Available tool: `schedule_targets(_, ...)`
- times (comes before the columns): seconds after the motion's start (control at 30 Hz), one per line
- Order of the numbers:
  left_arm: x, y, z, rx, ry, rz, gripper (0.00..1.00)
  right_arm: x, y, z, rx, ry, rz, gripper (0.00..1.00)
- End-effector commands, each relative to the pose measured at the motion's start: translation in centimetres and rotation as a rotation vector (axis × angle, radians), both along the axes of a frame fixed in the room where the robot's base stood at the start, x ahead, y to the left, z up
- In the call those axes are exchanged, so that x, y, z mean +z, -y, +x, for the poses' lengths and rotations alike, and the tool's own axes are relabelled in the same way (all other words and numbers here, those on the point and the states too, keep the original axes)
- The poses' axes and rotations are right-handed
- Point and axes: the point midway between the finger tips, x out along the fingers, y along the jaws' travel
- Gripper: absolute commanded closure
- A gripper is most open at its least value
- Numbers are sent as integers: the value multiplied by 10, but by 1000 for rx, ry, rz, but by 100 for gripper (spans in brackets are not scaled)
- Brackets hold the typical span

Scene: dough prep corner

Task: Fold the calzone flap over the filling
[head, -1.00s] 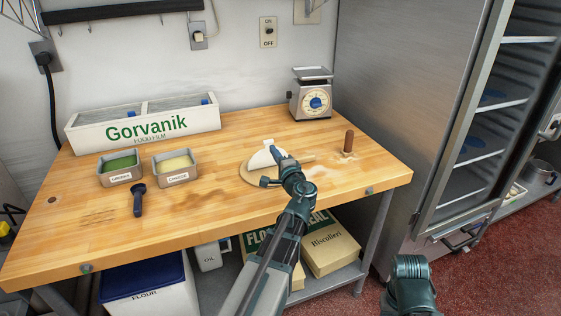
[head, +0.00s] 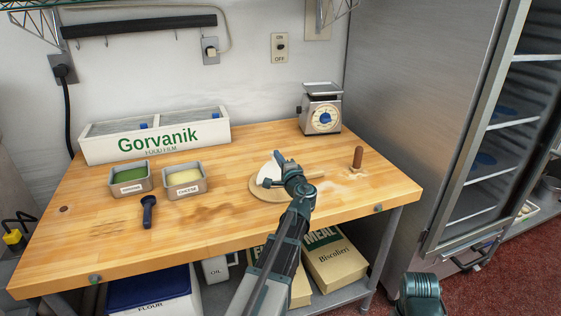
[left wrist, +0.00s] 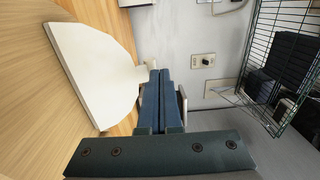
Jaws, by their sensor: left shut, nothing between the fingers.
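The calzone dough shows as a pale half-disc (head: 268,174) on a round wooden board (head: 266,194) on the worktable. In the left wrist view the half-disc (left wrist: 92,65) is smooth and white, with a small tab (left wrist: 148,67) at its curved edge, close by the fingertips. My left gripper (head: 278,156) is shut and empty, over the board beside the dough. Its closed blue fingers (left wrist: 165,75) show in the left wrist view; I cannot tell whether they touch the tab. My arm hides part of the dough and board. I see no filling. My right gripper is out of view.
Two small tubs, green (head: 129,178) and cheese (head: 184,181), stand left of the board, with a dark-handled tool (head: 148,211) in front. A scale (head: 321,110) stands behind. A wooden peg (head: 357,158) stands to the right. The front left of the table is mostly clear.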

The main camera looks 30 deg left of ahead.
Motion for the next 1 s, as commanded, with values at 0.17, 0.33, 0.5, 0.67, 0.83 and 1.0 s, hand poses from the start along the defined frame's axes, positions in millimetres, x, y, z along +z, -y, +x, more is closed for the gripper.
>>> schedule_targets(0.17, -1, 1, -1, -1, 0, 0, 100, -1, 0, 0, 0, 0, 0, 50)
schedule_targets(0.33, 4, 2, -3, -1, 0, 0, 100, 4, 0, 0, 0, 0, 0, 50)
schedule_targets(0.5, 25, 10, -12, -1, 0, 0, 100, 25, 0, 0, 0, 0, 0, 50)
schedule_targets(0.67, 51, 23, -25, -3, 0, 0, 100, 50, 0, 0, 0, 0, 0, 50)
schedule_targets(0.83, 75, 39, -38, -3, 0, 0, 100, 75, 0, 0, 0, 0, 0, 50)
schedule_targets(1.0, 94, 51, -49, -2, 0, 0, 100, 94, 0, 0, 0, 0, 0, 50)
